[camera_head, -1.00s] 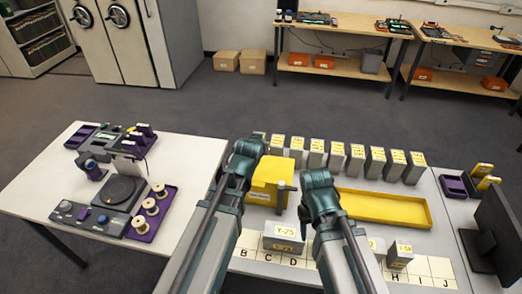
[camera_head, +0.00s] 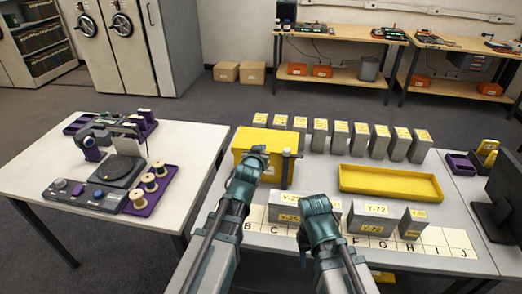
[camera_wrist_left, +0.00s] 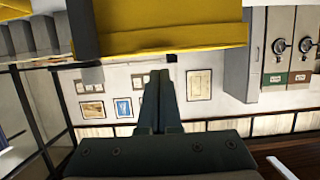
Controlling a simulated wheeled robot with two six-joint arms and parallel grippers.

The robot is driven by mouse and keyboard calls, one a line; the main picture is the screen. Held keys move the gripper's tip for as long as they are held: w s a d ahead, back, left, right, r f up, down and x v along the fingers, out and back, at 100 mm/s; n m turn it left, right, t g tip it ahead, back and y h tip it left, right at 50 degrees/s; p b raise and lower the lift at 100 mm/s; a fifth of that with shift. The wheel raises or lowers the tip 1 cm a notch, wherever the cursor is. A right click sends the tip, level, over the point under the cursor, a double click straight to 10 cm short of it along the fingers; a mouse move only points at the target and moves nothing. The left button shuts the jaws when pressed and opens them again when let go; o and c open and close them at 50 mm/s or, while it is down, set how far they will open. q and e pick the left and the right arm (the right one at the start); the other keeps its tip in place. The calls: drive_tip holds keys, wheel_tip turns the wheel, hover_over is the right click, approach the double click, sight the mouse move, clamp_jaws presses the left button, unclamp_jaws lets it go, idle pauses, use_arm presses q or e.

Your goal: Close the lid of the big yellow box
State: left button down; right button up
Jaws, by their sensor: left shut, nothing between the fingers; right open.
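The big yellow box (camera_head: 248,147) stands on the right-hand table's far left part, with a dark grey upright bar (camera_head: 285,170) at its front. Its top looks flat and down in the head view, but I cannot tell whether the lid is fully shut. My left gripper (camera_head: 258,155) is at the box's front, partly covering it. In the left wrist view, its fingers (camera_wrist_left: 155,78) are shut and empty, close under a yellow edge of the box (camera_wrist_left: 170,35). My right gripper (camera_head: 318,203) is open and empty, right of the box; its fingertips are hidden.
A shallow yellow tray (camera_head: 390,190) lies to the right. Several grey boxes (camera_head: 340,138) stand in a row behind it. Labelled grey boxes (camera_head: 373,218) stand in front by the lettered strip (camera_head: 435,236). A white table (camera_head: 60,185) with spools is at the left.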

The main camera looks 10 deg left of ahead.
drive_tip(key=shift+s+f+b, duration=0.15)
drive_tip(key=shift+f+b, duration=0.55)
drive_tip(key=shift+f, duration=0.2)
drive_tip(key=shift+s+f+b, duration=0.15)
drive_tip(key=shift+f+b, duration=0.5)
drive_tip(key=shift+f, duration=0.2)
